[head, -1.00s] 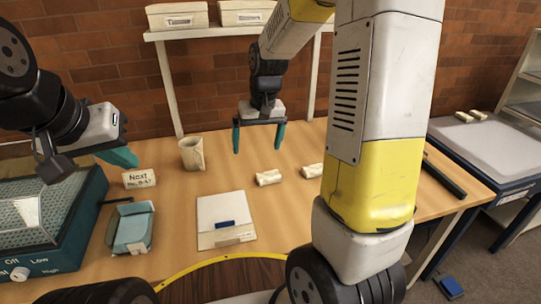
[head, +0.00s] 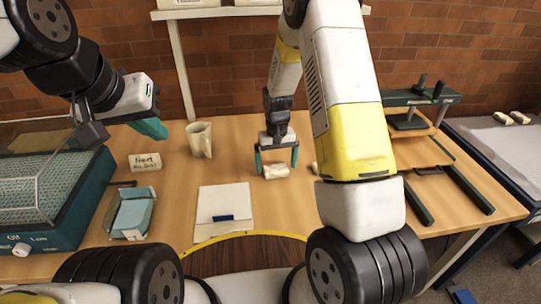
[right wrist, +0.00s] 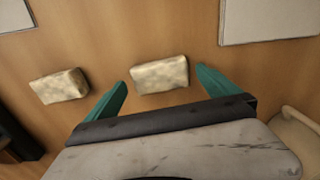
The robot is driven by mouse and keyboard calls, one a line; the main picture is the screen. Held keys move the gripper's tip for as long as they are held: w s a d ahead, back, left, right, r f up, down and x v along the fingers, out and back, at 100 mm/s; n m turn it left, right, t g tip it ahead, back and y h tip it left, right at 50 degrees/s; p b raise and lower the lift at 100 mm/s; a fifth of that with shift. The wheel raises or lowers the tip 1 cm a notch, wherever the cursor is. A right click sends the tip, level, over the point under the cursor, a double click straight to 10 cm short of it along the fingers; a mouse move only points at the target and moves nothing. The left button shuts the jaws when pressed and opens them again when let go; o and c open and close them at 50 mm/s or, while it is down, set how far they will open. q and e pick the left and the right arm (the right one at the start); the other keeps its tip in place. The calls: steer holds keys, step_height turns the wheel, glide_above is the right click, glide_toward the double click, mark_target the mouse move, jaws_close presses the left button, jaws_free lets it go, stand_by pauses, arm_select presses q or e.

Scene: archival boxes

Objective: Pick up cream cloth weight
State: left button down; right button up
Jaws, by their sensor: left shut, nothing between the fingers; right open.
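A cream cloth weight (head: 276,171) lies on the wooden table in the head view. My right gripper (head: 277,169) is open, with its teal fingers down on either side of this weight. In the right wrist view the same weight (right wrist: 159,74) lies between and just beyond the tips of the open fingers (right wrist: 160,84). I cannot tell whether the fingers touch it. A second cream weight (right wrist: 59,87) lies to the left in that view; in the head view my right arm mostly hides it. My left gripper (head: 152,129) is shut and empty above the table's left side.
A beige mug (head: 200,140) and a "Next" card (head: 145,162) stand left of the weight. A white folder (head: 225,202) and a blue tray (head: 131,215) lie nearer. A teal machine (head: 60,228) fills the left end; a press (head: 420,98) stands right.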

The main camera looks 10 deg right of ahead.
steer(key=shift+f, duration=0.5)
steer(key=c, duration=1.8)
